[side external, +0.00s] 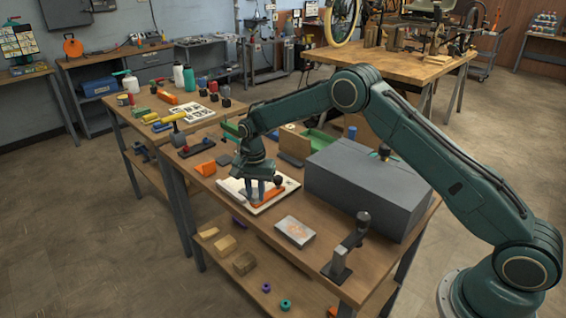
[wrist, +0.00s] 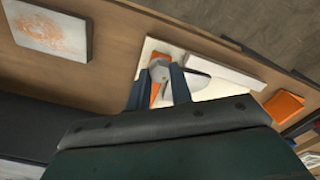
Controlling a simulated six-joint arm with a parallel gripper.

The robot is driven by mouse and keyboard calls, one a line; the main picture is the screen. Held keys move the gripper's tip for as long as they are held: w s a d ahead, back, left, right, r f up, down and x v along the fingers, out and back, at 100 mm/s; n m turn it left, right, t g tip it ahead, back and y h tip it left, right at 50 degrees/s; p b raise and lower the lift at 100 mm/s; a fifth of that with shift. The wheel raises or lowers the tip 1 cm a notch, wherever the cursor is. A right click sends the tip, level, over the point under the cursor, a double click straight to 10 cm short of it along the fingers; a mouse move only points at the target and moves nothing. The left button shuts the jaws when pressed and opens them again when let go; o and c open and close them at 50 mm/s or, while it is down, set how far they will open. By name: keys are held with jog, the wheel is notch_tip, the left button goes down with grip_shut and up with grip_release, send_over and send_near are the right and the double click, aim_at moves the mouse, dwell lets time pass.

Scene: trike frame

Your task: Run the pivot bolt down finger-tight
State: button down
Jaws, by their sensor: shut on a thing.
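My gripper (side external: 255,192) points down over a white board (side external: 232,190) near the front edge of the bench. In the wrist view its two blue-grey fingers (wrist: 158,75) close around a grey, roundish bolt head (wrist: 159,68), which I take to be the pivot bolt. An orange part (side external: 269,194), seemingly of the trike frame, lies on the board beneath and beside the fingers; it also shows between them in the wrist view (wrist: 154,94). The bolt's shank and its seat are hidden, so I cannot tell how deep it sits.
A large grey box (side external: 365,190) stands to the right of the board. A pale block with a reddish patch (side external: 295,231) and a dark upright fixture (side external: 347,250) are in front of it. An orange wedge (side external: 205,168) lies to the left. Bare wood shows between these.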

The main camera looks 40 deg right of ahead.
aim_at(256, 196)
jog(key=m, duration=0.6)
jog(key=shift+w+r, duration=0.15)
jog(key=shift+r, duration=0.15)
jog(key=shift+m, duration=0.3)
jog(key=c, duration=1.5)
grip_release()
jog(key=shift+o, duration=1.3)
jog(key=shift+f, duration=0.15)
notch_tip(256, 196, up, 14)
